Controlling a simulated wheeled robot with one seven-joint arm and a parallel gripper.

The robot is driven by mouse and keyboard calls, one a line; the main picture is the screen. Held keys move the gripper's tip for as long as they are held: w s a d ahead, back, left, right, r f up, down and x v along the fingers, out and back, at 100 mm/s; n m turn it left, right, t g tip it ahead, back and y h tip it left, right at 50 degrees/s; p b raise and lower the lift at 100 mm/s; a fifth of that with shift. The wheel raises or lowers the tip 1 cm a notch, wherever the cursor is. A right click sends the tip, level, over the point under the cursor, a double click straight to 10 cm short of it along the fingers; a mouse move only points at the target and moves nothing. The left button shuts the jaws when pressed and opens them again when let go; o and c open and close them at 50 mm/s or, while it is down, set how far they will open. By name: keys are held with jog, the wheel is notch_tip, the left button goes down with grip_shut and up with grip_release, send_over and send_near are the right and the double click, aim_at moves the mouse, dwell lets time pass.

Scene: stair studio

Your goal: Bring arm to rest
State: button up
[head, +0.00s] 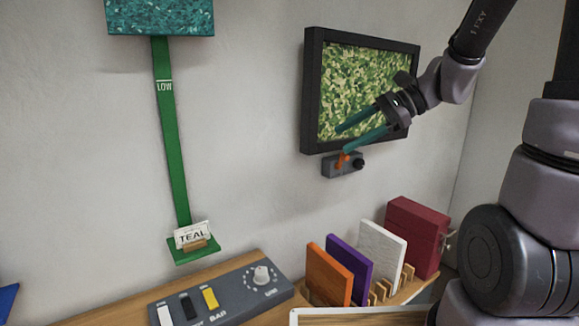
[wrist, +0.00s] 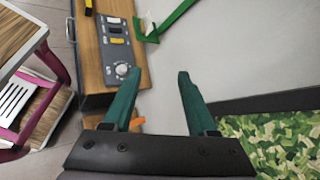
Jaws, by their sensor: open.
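My gripper (head: 344,139) is raised in front of the wall, before the lower part of the framed green camouflage screen (head: 345,85) in the head view. Its two teal fingers are spread apart with nothing between them. The wrist view shows the same open fingers (wrist: 158,72) with bare wall between them. My arm reaches in from the upper right. Just below the fingers, a small grey wall box (head: 342,167) with an orange lever and a black knob sticks out. I cannot tell whether the fingers touch the lever.
Below stands a wooden counter (head: 110,317) with a switch panel (head: 222,294). A rack holds orange (head: 328,274), purple (head: 350,262) and white (head: 382,250) panels, beside a dark red box (head: 415,235). The wall between is clear.

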jog(key=s+d+r+n+t+h, duration=0.5)
jog(key=s+d+r+n+h, duration=0.2)
jog(key=d, duration=0.4)
jog(key=s+h, duration=0.1)
jog(key=h, duration=0.1)
jog(key=shift+s+d+n+t+h, duration=0.15)
jog(key=shift+s+n+t+h, duration=0.15)
jog(key=shift+n+t, duration=0.1)
